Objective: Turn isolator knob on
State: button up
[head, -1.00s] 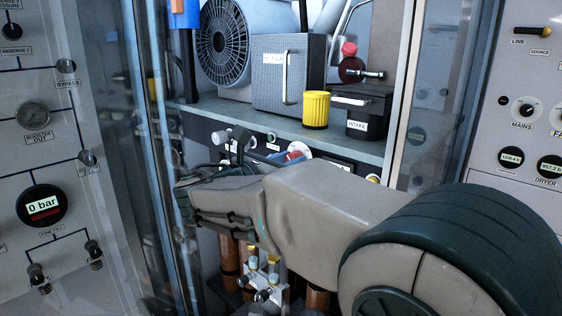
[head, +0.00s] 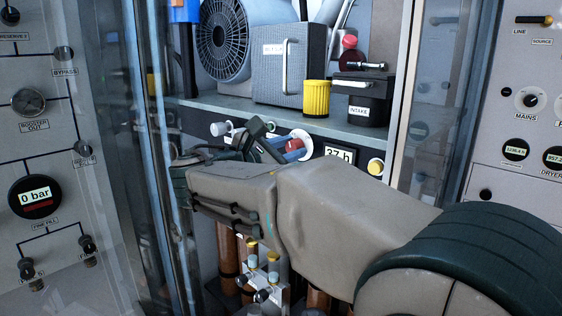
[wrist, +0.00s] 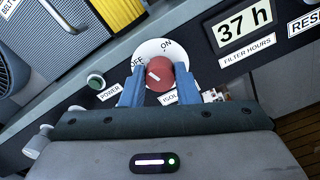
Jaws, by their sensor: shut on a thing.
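The red isolator knob (wrist: 160,74) sits on a round white dial (wrist: 150,50) marked OFF and ON, on the dark panel front. Its white mark points up and left, toward the OFF side in the wrist view. My gripper (wrist: 160,86) has its two blue fingers shut on the knob, one on each side. The lower dial and part of the ISOLATOR label are hidden by my gripper.
A green POWER button (wrist: 96,81) is left of the dial, and a "37 h" filter hours display (wrist: 242,22) is to its right. Above, a shelf (head: 240,117) holds a yellow filter (head: 316,98) and a black INTAKE box (head: 362,103). Copper cylinders (head: 228,252) stand below.

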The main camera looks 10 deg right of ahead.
jog(key=m+b, duration=0.3)
jog(key=shift+f+m+b, duration=0.2)
jog(key=shift+m+b, duration=0.2)
jog(key=m+b, duration=0.3)
jog(key=shift+m+b, duration=0.3)
jog(key=shift+b, duration=0.05)
jog(key=m+b, duration=0.1)
jog(key=m, duration=0.1)
jog(key=m+b, duration=0.1)
jog(key=b, duration=0.1)
jog(key=shift+r+m, duration=0.2)
jog(key=shift+m, duration=0.2)
jog(key=shift+r+m+b, duration=0.2)
jog(key=shift+m+b, duration=0.5)
jog(key=shift+b, duration=0.1)
jog(key=shift+r, duration=0.1)
jog(key=o, duration=0.7)
jog(key=shift+o, duration=1.4)
jog(key=shift+a, duration=0.1)
jog(key=shift+f, duration=0.2)
